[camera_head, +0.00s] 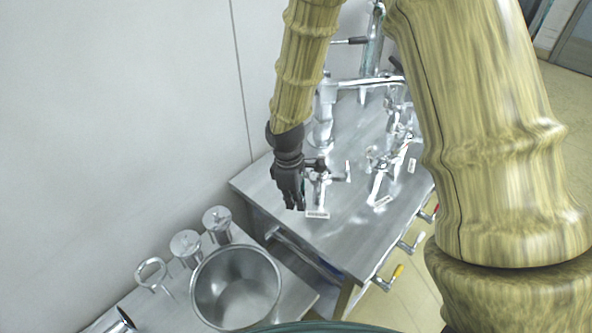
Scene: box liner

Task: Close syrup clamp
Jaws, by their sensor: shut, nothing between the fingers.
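My gripper (290,200) is black, shut and empty, and points down over the left part of the steel worktop (345,235). Right beside it, to its right, is a small metal clamp-like fitting (319,185) with a side lever and a white label at its foot. I cannot tell whether the gripper touches it. A second similar fitting (378,182) with a label stands further right. No label is readable, so I cannot tell which one is the syrup clamp or whether either is closed.
Tall chrome pipes and a tap (325,115) stand at the back of the worktop. A steel pot (236,288) and several metal cups (186,246) stand on a lower counter at front left. A wall is close on the left.

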